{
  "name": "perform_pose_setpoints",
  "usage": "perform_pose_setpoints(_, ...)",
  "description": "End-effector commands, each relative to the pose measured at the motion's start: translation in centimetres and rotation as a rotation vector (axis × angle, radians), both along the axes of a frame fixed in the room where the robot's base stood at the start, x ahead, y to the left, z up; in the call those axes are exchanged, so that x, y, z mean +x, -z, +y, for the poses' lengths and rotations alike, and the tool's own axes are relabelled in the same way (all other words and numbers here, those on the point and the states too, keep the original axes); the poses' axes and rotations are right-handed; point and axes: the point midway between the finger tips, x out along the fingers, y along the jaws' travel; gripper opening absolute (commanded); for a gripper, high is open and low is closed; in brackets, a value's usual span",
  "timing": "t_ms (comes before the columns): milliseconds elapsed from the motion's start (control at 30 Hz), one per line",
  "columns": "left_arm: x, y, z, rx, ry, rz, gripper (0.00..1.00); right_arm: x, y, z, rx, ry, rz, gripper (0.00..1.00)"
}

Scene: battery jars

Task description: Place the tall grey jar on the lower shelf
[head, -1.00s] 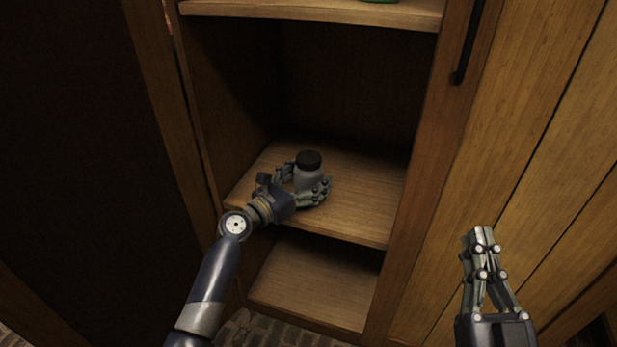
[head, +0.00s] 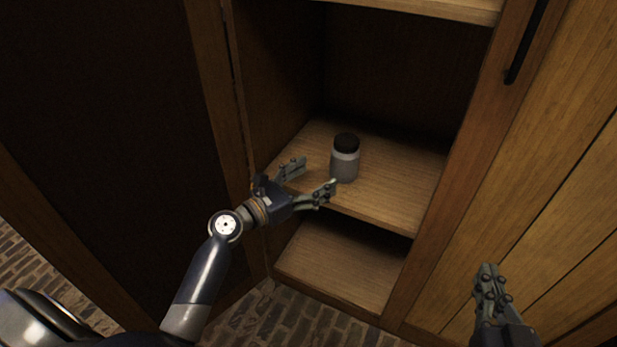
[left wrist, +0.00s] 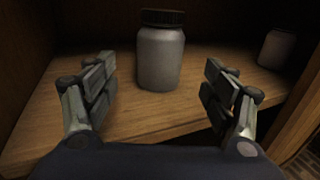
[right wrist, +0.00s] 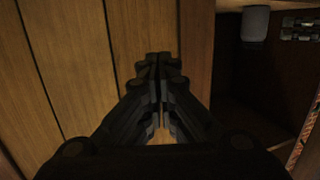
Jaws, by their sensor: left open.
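The grey jar (head: 344,163) with a dark lid stands upright on the middle board (head: 395,190) of the cabinet. It also shows in the left wrist view (left wrist: 160,60), ahead of the fingers. My left gripper (head: 312,178) is open and empty, its fingers spread in front of the jar at the board's front edge, apart from it in the left wrist view. My right gripper (head: 488,268) is shut and empty in front of the wooden panel at right; its fingers meet in the right wrist view (right wrist: 160,85). The jar's lower part shows there too (right wrist: 255,22).
A bottom board (head: 340,265) is bare where visible. An upper board (head: 440,5) crosses the top. A dark door (head: 110,120) stands at left; a black handle (head: 525,45) is at right. A pale rounded thing (left wrist: 276,48) shows at right in the left wrist view.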

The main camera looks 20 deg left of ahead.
Motion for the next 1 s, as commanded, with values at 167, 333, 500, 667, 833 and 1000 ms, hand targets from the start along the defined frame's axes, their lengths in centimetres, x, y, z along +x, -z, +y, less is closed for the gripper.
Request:
perform_pose_setpoints(167,-1.2,0.0,0.4,0.013,0.002,-0.003,0.77,-0.2,0.8,-0.2,-0.010,0.003,0.039,0.00)
perform_pose_setpoints(333,-2.6,0.9,-1.3,0.256,0.020,-0.062,0.77,-0.2,0.9,-0.2,-0.012,0.003,0.046,0.00)
perform_pose_setpoints(500,-5.3,2.4,-4.6,0.819,0.076,-0.224,0.77,-0.2,0.9,-0.2,-0.012,0.003,0.046,0.00)
perform_pose_setpoints(667,-8.0,2.7,-7.1,1.380,0.140,-0.423,0.77,-0.2,0.9,-0.2,-0.012,0.004,0.045,0.00)
perform_pose_setpoints(833,-10.8,1.7,-8.9,1.956,0.201,-0.650,0.77,-0.2,0.9,-0.2,-0.012,0.004,0.045,0.00)
perform_pose_setpoints(1000,-13.3,-0.5,-9.8,2.478,0.249,-0.848,0.77,-0.2,0.9,-0.2,-0.011,0.004,0.045,0.00)
